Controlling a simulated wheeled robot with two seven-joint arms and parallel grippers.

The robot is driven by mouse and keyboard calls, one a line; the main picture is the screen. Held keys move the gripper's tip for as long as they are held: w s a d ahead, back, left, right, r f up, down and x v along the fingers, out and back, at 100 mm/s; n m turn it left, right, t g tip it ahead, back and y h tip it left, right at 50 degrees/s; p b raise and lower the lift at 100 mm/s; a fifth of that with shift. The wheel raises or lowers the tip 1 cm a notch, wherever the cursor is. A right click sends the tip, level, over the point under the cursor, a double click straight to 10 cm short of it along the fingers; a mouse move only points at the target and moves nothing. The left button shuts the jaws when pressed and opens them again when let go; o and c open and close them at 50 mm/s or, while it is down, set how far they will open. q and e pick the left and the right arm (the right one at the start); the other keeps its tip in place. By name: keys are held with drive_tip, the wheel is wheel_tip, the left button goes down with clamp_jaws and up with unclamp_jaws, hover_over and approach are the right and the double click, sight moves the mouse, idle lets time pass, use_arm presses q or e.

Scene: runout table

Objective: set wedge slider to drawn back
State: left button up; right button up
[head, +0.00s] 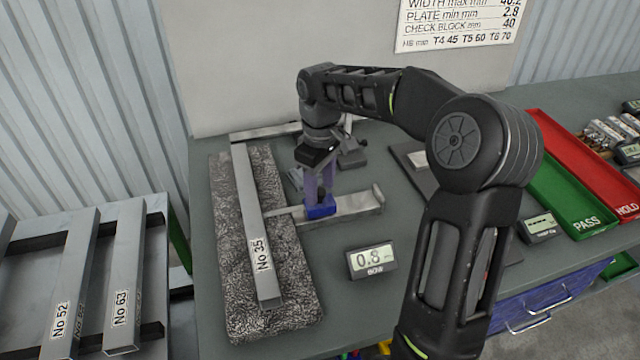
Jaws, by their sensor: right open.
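The wedge slider appears to be a blue block (320,211) on a flat metal strip (355,205) with a raised right end. A thin pale tongue (283,213) runs left from the block towards the steel bar marked No 35 (250,210); I cannot tell whether its tip touches the bar. My right gripper (319,196) points down over the blue block, its fingers at the block. It is open; the fingers partly hide the block, and contact is unclear. My left gripper is not in view.
The No 35 bar lies on a speckled stone slab (225,255). A small display (371,261) reads 0.8. Green PASS (560,190) and red HOLD (580,150) trays stand at right. A rack with bars No 52 and No 63 (125,270) is at left.

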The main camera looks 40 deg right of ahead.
clamp_jaws()
idle(0.4)
idle(0.9)
